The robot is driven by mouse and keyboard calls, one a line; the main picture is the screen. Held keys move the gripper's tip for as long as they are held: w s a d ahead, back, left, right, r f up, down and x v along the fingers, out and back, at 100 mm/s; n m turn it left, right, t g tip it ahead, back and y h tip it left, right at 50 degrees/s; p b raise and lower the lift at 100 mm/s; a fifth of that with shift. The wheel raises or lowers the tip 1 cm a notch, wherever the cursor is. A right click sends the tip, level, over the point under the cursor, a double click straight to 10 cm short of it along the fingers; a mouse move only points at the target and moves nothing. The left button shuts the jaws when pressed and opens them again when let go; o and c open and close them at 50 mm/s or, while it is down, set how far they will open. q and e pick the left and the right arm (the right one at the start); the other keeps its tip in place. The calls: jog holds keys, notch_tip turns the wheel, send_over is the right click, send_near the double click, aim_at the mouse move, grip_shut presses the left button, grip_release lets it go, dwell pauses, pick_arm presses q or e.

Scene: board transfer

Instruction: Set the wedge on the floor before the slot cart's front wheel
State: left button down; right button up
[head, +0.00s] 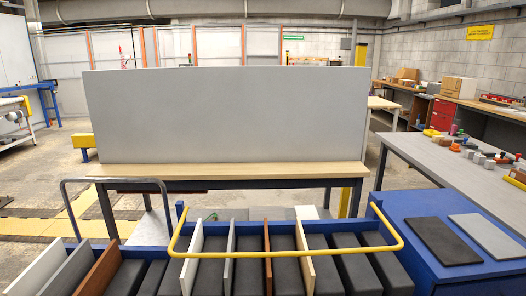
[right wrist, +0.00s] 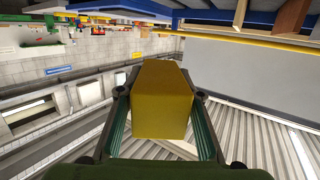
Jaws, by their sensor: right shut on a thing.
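The yellow wedge (right wrist: 160,100) fills the middle of the right wrist view, one blunt face towards the camera. My right gripper (right wrist: 160,94) is shut on it, with a finger along each side. The slot cart (head: 150,253) is at the bottom of the head view, blue with a yellow rail (head: 290,254), and holds several upright boards between dark blocks. The cart also shows along the top of the right wrist view (right wrist: 210,17). Its front wheel and the floor before it are hidden. My left gripper is in neither view.
A large grey board (head: 225,115) stands upright on the wood-topped bench (head: 240,170) behind the cart. A blue cabinet (head: 440,232) with two flat plates stands to the right. A grey table (head: 450,165) holds several small objects. A grey tubular handle (head: 115,180) rises at the left.

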jog(key=shift+w+f+m+g+h, duration=0.1)
jog(key=shift+w+m+g+h, duration=0.15)
jog(key=shift+m+g+h, duration=0.7)
jog(key=shift+s+a+m+g+h, duration=0.1)
jog(key=shift+a+m+g+h, duration=0.05)
jog(key=shift+m+g+h, duration=0.65)
jog(key=shift+s+r+m+h, duration=0.15)
jog(key=shift+r+m+h, duration=0.15)
jog(key=shift+h, duration=0.25)
